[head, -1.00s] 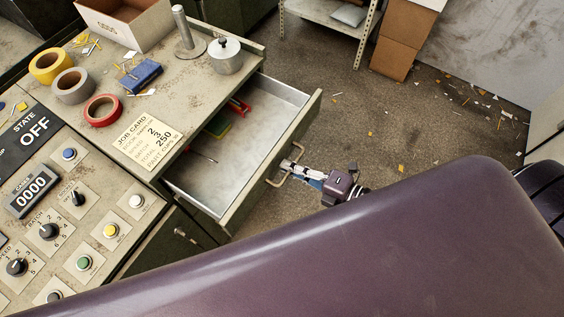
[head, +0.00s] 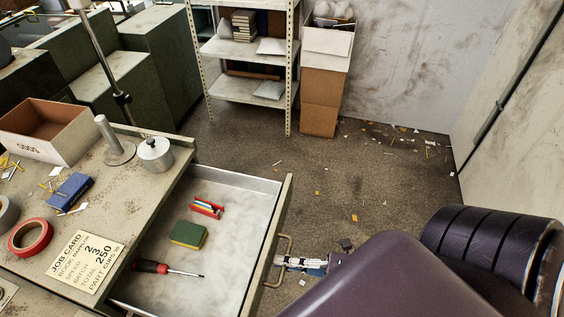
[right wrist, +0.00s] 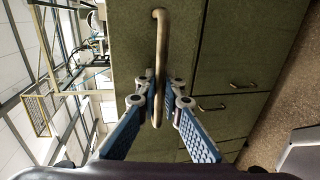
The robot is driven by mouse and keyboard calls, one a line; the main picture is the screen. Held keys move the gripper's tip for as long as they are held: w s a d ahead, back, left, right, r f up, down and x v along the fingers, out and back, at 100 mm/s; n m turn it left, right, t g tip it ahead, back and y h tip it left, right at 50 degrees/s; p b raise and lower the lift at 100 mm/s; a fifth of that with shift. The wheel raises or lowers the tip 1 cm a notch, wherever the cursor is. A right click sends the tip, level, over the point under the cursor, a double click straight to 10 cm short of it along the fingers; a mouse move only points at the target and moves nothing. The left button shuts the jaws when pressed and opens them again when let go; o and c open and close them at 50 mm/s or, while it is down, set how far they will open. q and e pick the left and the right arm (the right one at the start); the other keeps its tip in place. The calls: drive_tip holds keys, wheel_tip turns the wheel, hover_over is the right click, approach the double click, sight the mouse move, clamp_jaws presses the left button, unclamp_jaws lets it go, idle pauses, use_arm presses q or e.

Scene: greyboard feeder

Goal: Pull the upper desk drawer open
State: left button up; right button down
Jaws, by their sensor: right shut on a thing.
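The upper desk drawer (head: 225,271) stands well open from the desk. Inside lie a red-handled screwdriver (head: 152,267), a green and yellow sponge (head: 188,235) and a small red tray (head: 206,207) with slim items. A brass-coloured bar handle (head: 289,244) is on its front. My right gripper (head: 285,262) is at this handle, outside the drawer front. In the right wrist view the handle (right wrist: 160,50) runs down between the blue fingers of my right gripper (right wrist: 160,100), which are shut on it. My left gripper is not in view.
The desk top (head: 150,190) holds a job card (head: 88,262), tape rolls, a blue box (head: 70,190), a metal pot (head: 155,156) and an open carton (head: 70,145). A shelf rack (head: 245,50) and stacked cartons (head: 320,100) stand behind. Littered floor (head: 340,185) lies right of the drawer.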

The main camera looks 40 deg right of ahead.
drive_tip(key=c, duration=2)
unclamp_jaws()
drive_tip(key=shift+c, duration=0.2)
drive_tip(key=v, duration=1.2)
drive_tip(key=shift+f, duration=0.1)
